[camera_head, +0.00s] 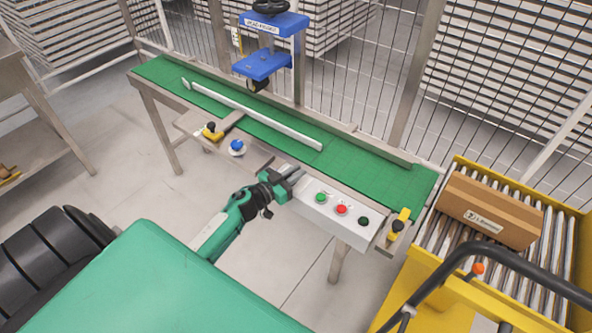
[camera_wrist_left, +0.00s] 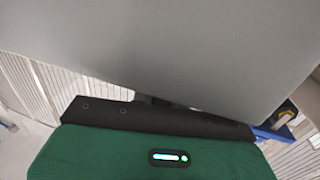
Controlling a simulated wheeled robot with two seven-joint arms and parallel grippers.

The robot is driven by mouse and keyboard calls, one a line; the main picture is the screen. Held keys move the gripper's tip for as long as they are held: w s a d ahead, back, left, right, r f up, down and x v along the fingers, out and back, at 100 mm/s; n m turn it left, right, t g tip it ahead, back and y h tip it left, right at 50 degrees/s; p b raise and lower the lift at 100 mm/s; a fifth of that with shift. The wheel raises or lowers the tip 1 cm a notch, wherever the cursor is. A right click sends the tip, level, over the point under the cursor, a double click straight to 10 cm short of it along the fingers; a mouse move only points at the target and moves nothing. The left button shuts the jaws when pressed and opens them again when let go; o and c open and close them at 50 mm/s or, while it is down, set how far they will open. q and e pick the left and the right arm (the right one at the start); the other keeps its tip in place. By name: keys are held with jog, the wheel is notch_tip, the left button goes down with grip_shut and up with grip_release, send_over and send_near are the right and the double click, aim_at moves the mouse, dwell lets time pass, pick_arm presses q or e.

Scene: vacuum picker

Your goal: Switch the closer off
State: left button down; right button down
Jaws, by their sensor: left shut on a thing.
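A grey control box (camera_head: 331,213) is mounted along the front edge of the conveyor in the head view. It carries a green button (camera_head: 321,198), a red button (camera_head: 341,209) and a dark button (camera_head: 363,221) on top. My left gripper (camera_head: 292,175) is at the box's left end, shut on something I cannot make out. In the left wrist view a plain grey surface (camera_wrist_left: 190,45) fills the top, close above the green gripper body, and hides the fingertips. A blue closer-like head (camera_head: 263,65) stands over the belt. My right gripper is not in view.
The green conveyor belt (camera_head: 365,172) has a pale guide rail (camera_head: 255,117) along it. A blue button (camera_head: 236,146) and yellow brackets (camera_head: 398,224) sit on its front edge. A cardboard box (camera_head: 490,210) lies on rollers at right. A wire fence stands behind.

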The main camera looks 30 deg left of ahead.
pick_arm(q)
jog(key=n+y+p, duration=0.1)
jog(key=n+y, duration=0.1)
jog(key=y, duration=0.1)
jog(key=shift+a+t, duration=0.1)
jog(key=shift+t, duration=0.2)
jog(key=shift+n+y, duration=0.4)
jog(key=shift+y, duration=0.3)
jog(key=shift+a+n+y, duration=0.1)
jog(key=shift+n+y, duration=0.2)
jog(key=shift+y, duration=0.1)
jog(key=n+y+b, duration=0.1)
jog(key=y, duration=0.1)
jog(key=n+y+b, duration=0.2)
jog(key=y, duration=0.1)
jog(key=shift+a+n+y, duration=0.3)
jog(key=shift+a, duration=0.05)
jog(key=shift+g+y+b, duration=0.3)
jog(key=shift+g+b, duration=0.1)
jog(key=shift+b, duration=0.05)
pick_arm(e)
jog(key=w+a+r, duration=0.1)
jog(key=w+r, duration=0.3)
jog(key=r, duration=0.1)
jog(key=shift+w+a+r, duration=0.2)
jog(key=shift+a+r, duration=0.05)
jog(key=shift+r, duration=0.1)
pick_arm(q)
jog(key=c, duration=1.4)
grip_release()
